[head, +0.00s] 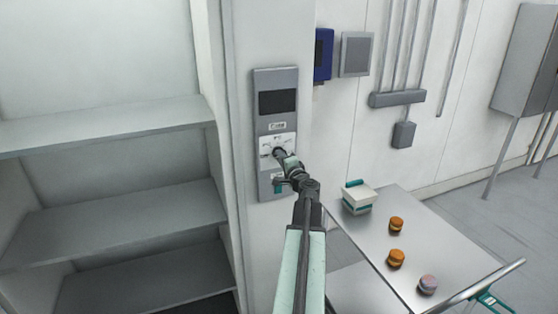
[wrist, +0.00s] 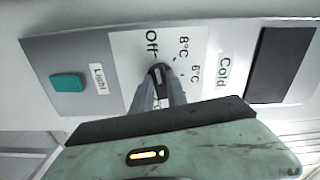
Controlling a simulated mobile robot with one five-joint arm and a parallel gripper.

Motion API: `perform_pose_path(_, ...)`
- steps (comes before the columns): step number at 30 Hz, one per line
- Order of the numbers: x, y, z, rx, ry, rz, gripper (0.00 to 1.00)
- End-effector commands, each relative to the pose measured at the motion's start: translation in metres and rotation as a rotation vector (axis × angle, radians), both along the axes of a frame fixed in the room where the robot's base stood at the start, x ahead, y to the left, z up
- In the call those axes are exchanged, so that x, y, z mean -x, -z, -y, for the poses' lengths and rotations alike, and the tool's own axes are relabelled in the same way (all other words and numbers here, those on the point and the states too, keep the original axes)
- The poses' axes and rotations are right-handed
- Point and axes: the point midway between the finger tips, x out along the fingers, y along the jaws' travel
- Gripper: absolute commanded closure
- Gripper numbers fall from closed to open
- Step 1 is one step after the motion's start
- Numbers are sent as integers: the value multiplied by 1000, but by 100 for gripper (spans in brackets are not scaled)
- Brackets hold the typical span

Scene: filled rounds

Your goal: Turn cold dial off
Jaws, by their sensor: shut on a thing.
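The cold dial is a small dark knob (head: 277,151) on a white plate of the grey wall panel (head: 289,78). In the wrist view the dial (wrist: 157,71) sits at the tips of my gripper (wrist: 160,78), which is shut on it. The plate (wrist: 128,50) is marked "Off", "8°C" and "6°C" around the dial, and a "Cold" label (wrist: 226,72) is beside it. The fingers and wrist hide much of the dial, and I cannot tell surely which mark it points to. In the head view my gripper (head: 281,155) reaches the panel from the lower right.
A teal switch (wrist: 69,83) with a "Light" label is on the same panel. A dark screen (head: 277,102) is above the dial. Shelves (head: 110,125) stand left. A steel cart (head: 400,219) with a white box (head: 357,200) and several round pastries stands right.

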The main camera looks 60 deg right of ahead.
Motion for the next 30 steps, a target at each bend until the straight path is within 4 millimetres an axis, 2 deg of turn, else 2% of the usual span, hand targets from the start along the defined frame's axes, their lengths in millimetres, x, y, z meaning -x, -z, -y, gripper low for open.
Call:
perform_pose_path(16, -1, -1, 1, 17, 2, -9, 100)
perform_pose_path(17, -1, -1, 1, 17, 2, -9, 74)
perform_pose_path(18, -1, -1, 1, 17, 2, -9, 62)
perform_pose_path(19, -1, -1, 1, 17, 1, -10, 60)
perform_pose_path(30, 3, 0, -3, 17, 1, -11, 60)
